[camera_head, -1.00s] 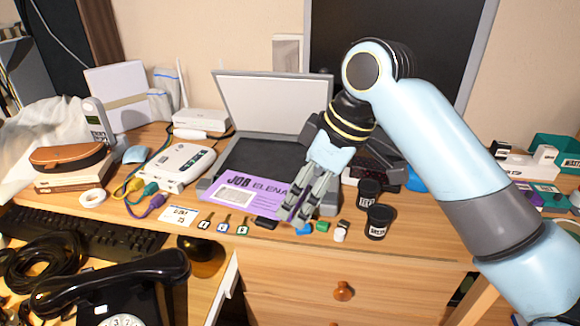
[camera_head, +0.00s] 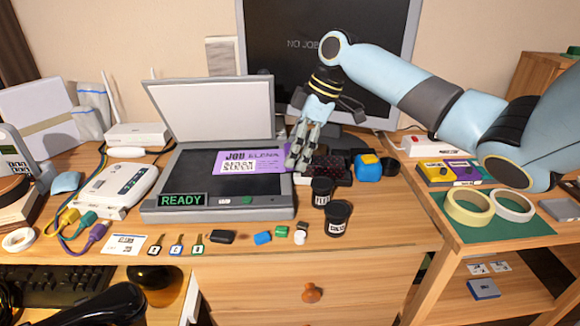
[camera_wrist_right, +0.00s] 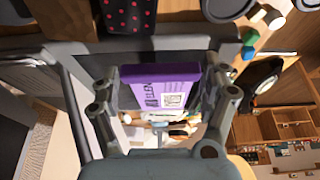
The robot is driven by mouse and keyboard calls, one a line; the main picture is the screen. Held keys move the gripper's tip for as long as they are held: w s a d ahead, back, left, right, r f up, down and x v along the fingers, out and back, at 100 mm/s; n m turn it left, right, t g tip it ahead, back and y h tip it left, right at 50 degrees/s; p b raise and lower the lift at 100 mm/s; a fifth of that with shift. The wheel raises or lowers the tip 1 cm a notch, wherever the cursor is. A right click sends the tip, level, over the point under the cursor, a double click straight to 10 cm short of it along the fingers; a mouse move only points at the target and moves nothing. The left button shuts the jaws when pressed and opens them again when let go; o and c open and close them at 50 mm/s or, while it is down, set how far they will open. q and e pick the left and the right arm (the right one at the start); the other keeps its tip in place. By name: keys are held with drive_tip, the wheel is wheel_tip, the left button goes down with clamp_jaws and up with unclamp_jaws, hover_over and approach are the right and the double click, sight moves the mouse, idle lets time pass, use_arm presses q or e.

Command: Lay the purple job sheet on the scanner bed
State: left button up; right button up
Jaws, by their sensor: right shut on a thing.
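The purple job sheet (camera_head: 225,157), printed "JOB ELENA" with a white label, shows over the dark scanner bed (camera_head: 190,170) in the head view. Whether it touches the glass I cannot tell. The scanner lid (camera_head: 215,108) stands open behind, and the front panel (camera_head: 182,200) reads READY. My right gripper (camera_head: 297,163) is shut on the sheet's right end, at the bed's right edge. In the right wrist view the sheet (camera_wrist_right: 160,88) sits between the fingers of my gripper (camera_wrist_right: 163,80). My left gripper is out of view.
Two dark jars (camera_head: 337,216) stand right of the scanner's front corner. A black red-dotted item (camera_head: 335,168) and a blue-yellow block (camera_head: 368,167) lie to the right. Keys (camera_head: 177,245) and small blocks lie in front. A router (camera_head: 115,185) stands left.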

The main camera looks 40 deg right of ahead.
sight(289, 176)
wheel_tip(289, 176, down, 4)
drive_tip(key=shift+f, duration=0.1)
drive_tip(key=o, duration=1)
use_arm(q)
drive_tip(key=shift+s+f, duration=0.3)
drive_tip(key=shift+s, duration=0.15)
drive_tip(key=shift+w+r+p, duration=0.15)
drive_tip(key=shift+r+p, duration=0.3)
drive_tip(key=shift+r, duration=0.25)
use_arm(e)
drive_tip(key=v, duration=1.2)
drive_tip(key=shift+s, duration=0.1)
